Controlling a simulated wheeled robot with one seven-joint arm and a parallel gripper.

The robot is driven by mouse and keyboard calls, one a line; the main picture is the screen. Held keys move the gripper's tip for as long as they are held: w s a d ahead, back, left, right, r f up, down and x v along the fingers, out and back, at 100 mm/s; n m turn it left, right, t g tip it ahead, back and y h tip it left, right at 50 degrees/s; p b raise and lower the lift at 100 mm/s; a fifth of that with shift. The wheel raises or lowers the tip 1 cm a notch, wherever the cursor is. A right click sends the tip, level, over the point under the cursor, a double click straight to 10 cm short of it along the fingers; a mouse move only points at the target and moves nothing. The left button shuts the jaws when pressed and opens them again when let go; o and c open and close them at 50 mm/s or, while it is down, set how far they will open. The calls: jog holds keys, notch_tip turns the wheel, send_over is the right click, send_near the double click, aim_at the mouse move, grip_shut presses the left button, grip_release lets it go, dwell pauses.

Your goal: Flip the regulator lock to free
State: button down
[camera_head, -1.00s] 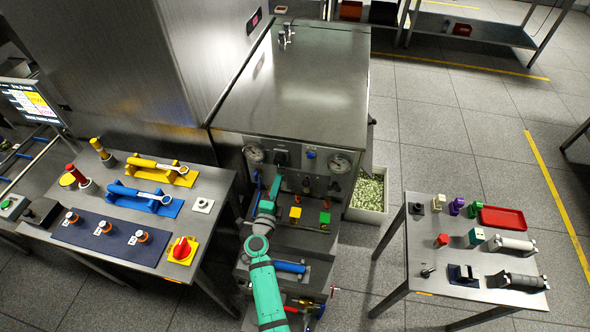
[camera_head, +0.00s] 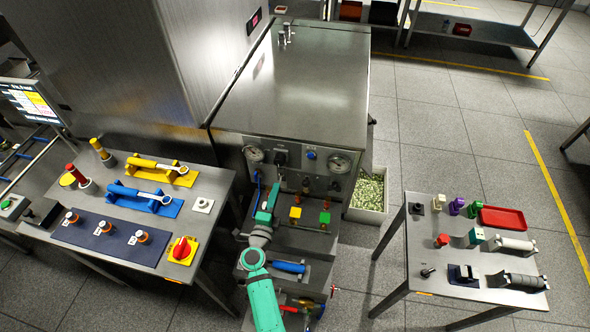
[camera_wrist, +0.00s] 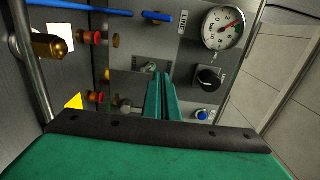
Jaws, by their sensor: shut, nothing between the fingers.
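My gripper (camera_wrist: 162,85) is shut and empty, with its two green fingers side by side in the wrist view. In the head view my gripper (camera_head: 275,187) is in front of the left part of the steel control panel (camera_head: 230,143). In the wrist view a small metal fitting on a plate (camera_wrist: 145,63) shows just behind and left of the fingertips; contact cannot be told. A black knob (camera_wrist: 208,78) is to the right of the fingers, below a round gauge (camera_wrist: 223,28). I cannot tell for sure which part is the regulator lock, or its setting.
A blue button (camera_wrist: 203,114) sits below the black knob. Red knobs (camera_wrist: 95,38) and a brass fitting (camera_wrist: 48,46) are at left, and blue bars (camera_wrist: 80,7) cross the top. Tables with handles (camera_head: 147,197) and small parts (camera_head: 441,240) flank the panel.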

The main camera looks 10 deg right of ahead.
jog(key=shift+v, duration=1.55)
jog(key=shift+r, duration=0.15)
jog(key=s+d+r+n+t+y, duration=0.1)
jog(key=s+n, duration=0.4)
jog(key=s, duration=0.6)
jog(key=s+d+r+n+y, duration=0.15)
jog(key=s+n, duration=0.35)
jog(key=s, duration=0.7)
jog(key=s+r+n+g+y, duration=0.1)
jog(key=s+r+n, duration=0.1)
jog(key=s+n, duration=0.2)
jog(key=s+r+n+g+y, duration=0.1)
jog(key=s+r+n, duration=0.2)
jog(key=s, duration=0.7)
jog(key=s+a+r+n+y, duration=0.1)
jog(key=s+r+n, duration=0.1)
jog(key=s+n, duration=0.2)
jog(key=s, duration=0.3)
jog(key=shift+s+r+n+g, duration=0.25)
jog(key=shift+r+n+g, duration=0.05)
jog(key=shift+r+g, duration=0.1)
